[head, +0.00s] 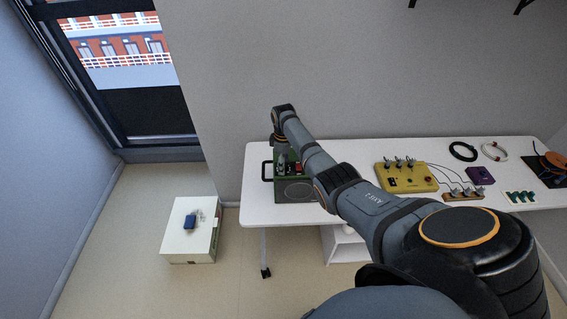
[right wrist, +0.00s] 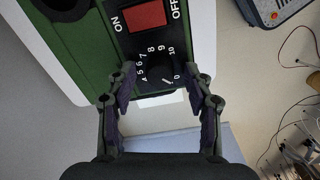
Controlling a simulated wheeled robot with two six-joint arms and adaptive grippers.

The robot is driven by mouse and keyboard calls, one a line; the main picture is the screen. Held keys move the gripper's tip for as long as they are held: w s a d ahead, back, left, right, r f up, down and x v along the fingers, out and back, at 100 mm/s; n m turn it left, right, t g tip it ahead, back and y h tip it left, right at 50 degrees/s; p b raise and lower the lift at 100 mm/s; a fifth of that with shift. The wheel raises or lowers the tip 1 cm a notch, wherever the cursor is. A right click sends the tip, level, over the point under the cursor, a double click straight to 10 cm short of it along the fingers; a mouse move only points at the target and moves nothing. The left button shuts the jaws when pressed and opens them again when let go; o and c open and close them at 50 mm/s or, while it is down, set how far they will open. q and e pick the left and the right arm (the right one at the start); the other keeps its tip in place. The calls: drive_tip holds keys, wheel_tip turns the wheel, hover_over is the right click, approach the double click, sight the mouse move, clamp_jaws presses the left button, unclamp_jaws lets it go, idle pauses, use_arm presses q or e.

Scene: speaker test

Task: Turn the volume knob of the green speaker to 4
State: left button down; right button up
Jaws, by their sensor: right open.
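The green speaker (head: 310,191) stands at the left end of the white table, partly hidden by my right arm. In the right wrist view its black panel carries the volume knob (right wrist: 160,74), a dark round knob ringed by white numbers. A white mark on the knob seems to point to the lower right, near the 0. My right gripper (right wrist: 162,78) is open, with one finger on each side of the knob; contact cannot be told. In the head view the right gripper (head: 283,164) is over the speaker. My left gripper is not in view.
A red ON/OFF switch (right wrist: 144,16) sits beside the dial. To the right on the table are a yellow box (head: 405,180) with several knobs, a purple box (head: 480,176) and cables (head: 463,151). A white box (head: 190,245) with a blue item stands on the floor.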

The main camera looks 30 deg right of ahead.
clamp_jaws()
drive_tip(key=shift+r+m, duration=0.1)
drive_tip(key=shift+m, duration=0.2)
drive_tip(key=m+p, duration=0.2)
drive_tip(key=m, duration=0.1)
drive_tip(key=shift+r+m, duration=0.1)
drive_tip(key=shift+m, duration=0.2)
drive_tip(key=m+p, duration=0.1)
drive_tip(key=m, duration=0.4)
drive_tip(key=m+p, duration=0.1)
drive_tip(key=m, duration=0.4)
drive_tip(key=shift+m, duration=0.4)
drive_tip(key=m, duration=0.6)
drive_tip(key=shift+w+p, duration=0.1)
drive_tip(key=shift+p, duration=0.3)
drive_tip(key=shift+m, duration=0.3)
